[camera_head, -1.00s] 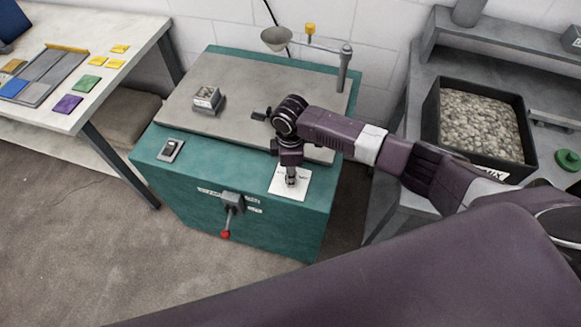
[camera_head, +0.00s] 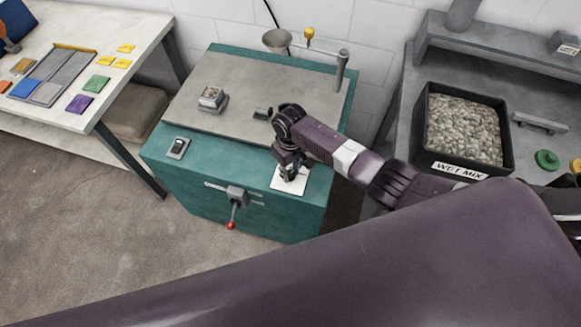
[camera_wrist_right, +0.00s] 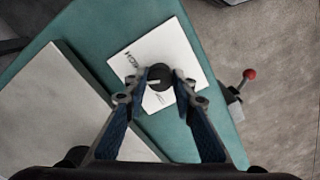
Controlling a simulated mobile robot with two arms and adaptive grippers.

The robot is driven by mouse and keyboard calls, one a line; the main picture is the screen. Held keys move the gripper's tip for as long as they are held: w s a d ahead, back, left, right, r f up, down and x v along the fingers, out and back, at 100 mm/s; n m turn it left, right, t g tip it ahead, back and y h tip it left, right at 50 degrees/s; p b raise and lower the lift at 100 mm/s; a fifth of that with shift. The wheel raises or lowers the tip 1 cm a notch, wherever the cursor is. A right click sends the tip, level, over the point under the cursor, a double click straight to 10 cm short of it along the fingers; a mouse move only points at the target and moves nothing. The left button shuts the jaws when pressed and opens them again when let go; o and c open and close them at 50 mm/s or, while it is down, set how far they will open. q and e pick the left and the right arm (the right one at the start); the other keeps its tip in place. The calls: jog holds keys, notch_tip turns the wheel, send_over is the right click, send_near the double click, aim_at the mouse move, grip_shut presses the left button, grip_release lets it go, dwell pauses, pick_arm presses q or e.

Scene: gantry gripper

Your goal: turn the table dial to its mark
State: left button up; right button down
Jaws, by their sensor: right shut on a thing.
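The table dial (camera_wrist_right: 160,77) is a round black knob with a pale pointer line, on a white square plate (camera_wrist_right: 127,63). Dark lettering shows on the plate left of the knob, and a small dark mark lies just below it, partly hard to make out. In the head view the plate (camera_head: 299,187) sits on the front right of the teal machine's top. My right gripper (camera_wrist_right: 162,86) is shut on the dial, with one finger on each side. In the head view my right gripper (camera_head: 291,172) hides the dial. My left gripper is not in view.
The teal machine (camera_head: 255,215) carries a lever with a red knob (camera_head: 231,225) on its front and a rocker switch (camera_head: 177,148) at its left. A grey slab, a small box (camera_head: 211,98) and a lamp-like cup (camera_head: 277,40) are behind. A gravel bin (camera_head: 465,130) stands right.

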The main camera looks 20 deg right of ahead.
aim_at(290, 174)
jog(key=m+p, duration=0.1)
jog(key=m, duration=0.2)
jog(key=shift+a+r+m+p, duration=0.1)
jog(key=shift+r+m+p, duration=0.05)
jog(key=shift+m+p, duration=0.2)
jog(key=shift+w+m+p, duration=0.1)
jog(key=shift+m+p, duration=0.6)
jog(key=shift+m, duration=1.15)
jog(key=c, duration=1.6)
grip_release()
notch_tip(290, 174, up, 12)
